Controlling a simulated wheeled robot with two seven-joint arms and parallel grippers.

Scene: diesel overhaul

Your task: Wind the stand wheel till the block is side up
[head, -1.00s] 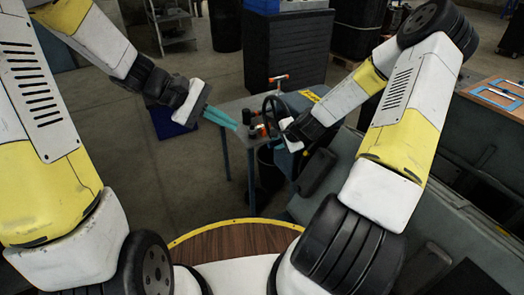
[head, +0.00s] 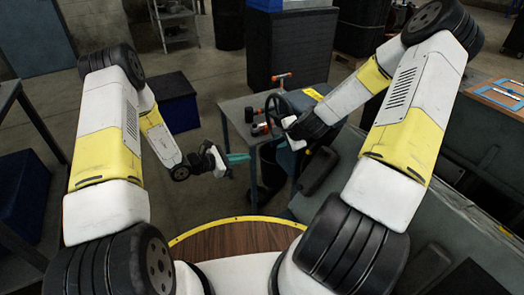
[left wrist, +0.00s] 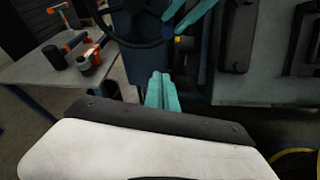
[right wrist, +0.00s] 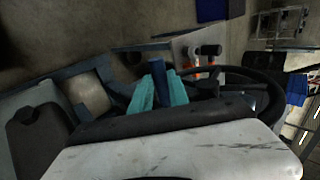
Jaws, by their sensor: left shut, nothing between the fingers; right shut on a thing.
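The black stand wheel (head: 283,103) is in the middle of the head view, beside the small grey table. It also shows at the top of the left wrist view (left wrist: 131,42) and right of the fingers in the right wrist view (right wrist: 276,92). My right gripper (head: 284,121) is at the wheel; its teal fingers (right wrist: 158,95) are shut on part of it, with the exact grip partly hidden. My left gripper (head: 238,158) is shut and empty, below and left of the wheel, apart from it; its fingers show together (left wrist: 162,92). I cannot clearly make out the block or its orientation.
The grey table (head: 237,108) carries orange-and-black tools (head: 260,128). A dark rounded part (head: 318,170) lies right of the wheel, near a grey bench surface (head: 375,205). A blue box (head: 175,103) stands on the floor at left. The floor left of the table is open.

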